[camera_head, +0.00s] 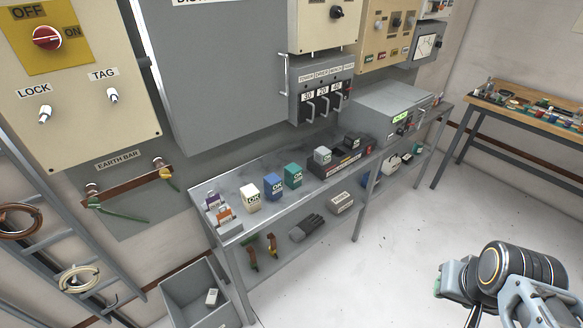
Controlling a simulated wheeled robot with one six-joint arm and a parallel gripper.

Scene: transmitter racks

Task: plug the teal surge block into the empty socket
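The teal surge block (293,176) stands upright on the grey metal bench, at the right end of a row with a blue block (273,187) and a cream block (250,198). To its right is a dark socket base (341,166) with a labelled front. A grey block (323,156) and a darker block (353,141) sit on this base, with a gap between them; the socket opening is too small to make out. My gripper (456,298) is at the lower right, over the floor and well away from the bench. Its fingers are partly hidden and nothing is visibly held.
The bench (225,191) has a lower shelf with gloves (306,228) and a small box (341,203). Orange- and purple-labelled items (224,216) stand at its left end. A grey bin (196,296) is on the floor. Open floor lies right of the bench, before a wooden table (532,108).

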